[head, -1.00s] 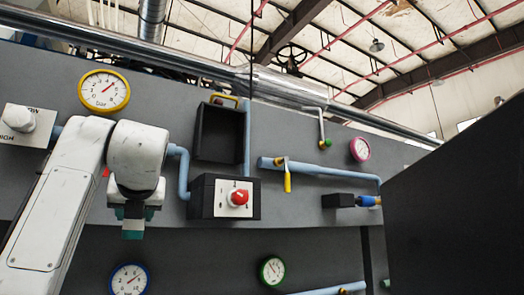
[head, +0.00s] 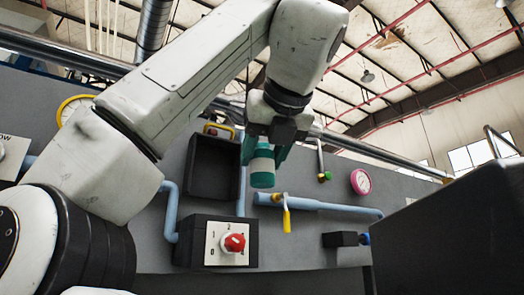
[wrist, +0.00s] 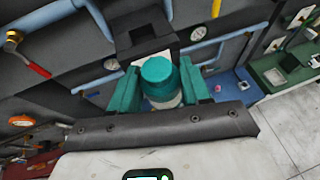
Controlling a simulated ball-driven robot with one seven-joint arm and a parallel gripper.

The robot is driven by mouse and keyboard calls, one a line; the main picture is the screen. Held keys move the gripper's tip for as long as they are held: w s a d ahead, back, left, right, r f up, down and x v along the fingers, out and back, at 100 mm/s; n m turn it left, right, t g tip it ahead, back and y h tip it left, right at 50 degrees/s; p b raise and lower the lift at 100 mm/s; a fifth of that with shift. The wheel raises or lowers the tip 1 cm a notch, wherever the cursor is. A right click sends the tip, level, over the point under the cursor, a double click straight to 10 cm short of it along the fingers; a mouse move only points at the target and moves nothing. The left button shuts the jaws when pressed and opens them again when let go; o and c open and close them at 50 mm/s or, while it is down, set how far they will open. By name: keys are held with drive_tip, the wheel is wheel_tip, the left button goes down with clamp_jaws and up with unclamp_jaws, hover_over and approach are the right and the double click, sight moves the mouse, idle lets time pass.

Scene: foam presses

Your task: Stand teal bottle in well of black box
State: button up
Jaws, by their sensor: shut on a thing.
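The teal bottle (head: 262,176) has a pale band round its middle and hangs upright in my gripper (head: 264,152). The teal fingers are shut on its sides. In the wrist view, the bottle's round teal top (wrist: 158,71) shows between the fingers of my gripper (wrist: 159,88). The open black box (head: 214,168) is on the grey wall just left of the bottle in the head view. Its front opening is dark, and I cannot make out a well inside. The bottle looks apart from the box, though how far in depth is hard to tell.
A control box with a red knob (head: 234,242) sits below the open box. A blue pipe with a yellow-handled valve (head: 286,215) runs to the right. A pink gauge (head: 361,181) hangs further right. A large dark block (head: 450,235) fills the lower right.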

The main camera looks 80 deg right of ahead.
drive_tip(key=shift+w+d+f, duration=0.3)
drive_tip(key=shift+w+d, duration=1.8)
drive_tip(key=shift+d, duration=0.35)
drive_tip(key=shift+w+d+f, duration=0.35)
drive_tip(key=shift+w+d, duration=1.8)
drive_tip(key=shift+d, duration=0.3)
drive_tip(key=shift+w+d+f, duration=0.3)
drive_tip(key=shift+w+d, duration=1.8)
drive_tip(key=shift+d, duration=0.35)
drive_tip(key=shift+f+b, duration=0.7)
drive_tip(key=shift+f, duration=1.2)
drive_tip(key=o, duration=1.1)
drive_tip(key=shift+o, duration=0.2)
drive_tip(key=b+v, duration=0.2)
drive_tip(key=v, duration=0.8)
drive_tip(key=shift+s+a, duration=0.15)
drive_tip(key=shift+a, duration=0.2)
